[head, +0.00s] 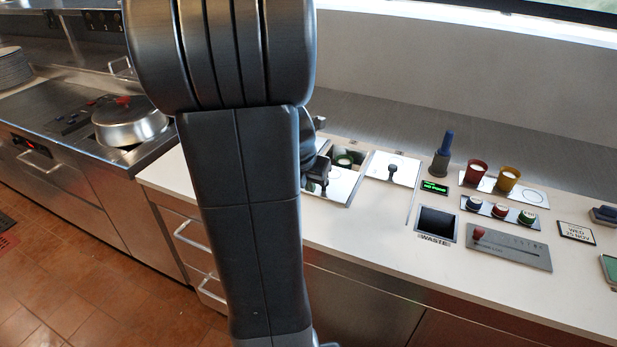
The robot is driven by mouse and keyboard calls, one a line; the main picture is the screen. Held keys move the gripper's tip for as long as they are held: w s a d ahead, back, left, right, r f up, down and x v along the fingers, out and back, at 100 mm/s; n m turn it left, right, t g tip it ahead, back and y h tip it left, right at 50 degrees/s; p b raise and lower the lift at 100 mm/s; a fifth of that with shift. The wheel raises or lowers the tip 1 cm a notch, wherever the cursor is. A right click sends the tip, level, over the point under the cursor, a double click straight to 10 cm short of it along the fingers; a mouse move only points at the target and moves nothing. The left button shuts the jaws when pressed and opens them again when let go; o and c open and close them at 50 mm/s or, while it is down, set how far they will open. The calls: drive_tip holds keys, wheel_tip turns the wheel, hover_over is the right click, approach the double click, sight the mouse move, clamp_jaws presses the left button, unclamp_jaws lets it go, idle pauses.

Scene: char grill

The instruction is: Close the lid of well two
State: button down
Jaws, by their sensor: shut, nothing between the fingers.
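My arm stands large in front and hides part of the counter. My gripper (322,186) shows as a dark shape just right of the arm, low over the row of wells, shut and empty. An open well (345,160) with something green and pale inside lies just behind and right of it. A shiny metal panel (343,188) lies under and right of the gripper; I cannot tell whether it is a lid. To the right, a flat metal lid (404,164) with a dark knob lies flush in the counter. No number marks well two in view. Wells further left are hidden.
Right on the white counter (380,235) are a waste opening (436,223), a blue-handled tool (444,150), red (475,172) and amber (507,179) cups, several knobs (499,211) and a slider panel (508,248). A domed pot (130,122) stands left.

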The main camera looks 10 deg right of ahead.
sight(321, 192)
drive_tip(key=x, duration=0.5)
drive_tip(key=shift+f+b, duration=0.1)
drive_tip(key=shift+b, duration=0.2)
drive_tip(key=w+d, duration=0.1)
drive_tip(key=w+p, duration=0.1)
drive_tip(key=shift+w+d, duration=0.35)
drive_tip(key=shift+d, duration=0.05)
drive_tip(key=shift+w+d, duration=0.25)
drive_tip(key=shift+w, duration=0.1)
drive_tip(key=shift+w+r, duration=0.1)
drive_tip(key=shift+r, duration=0.1)
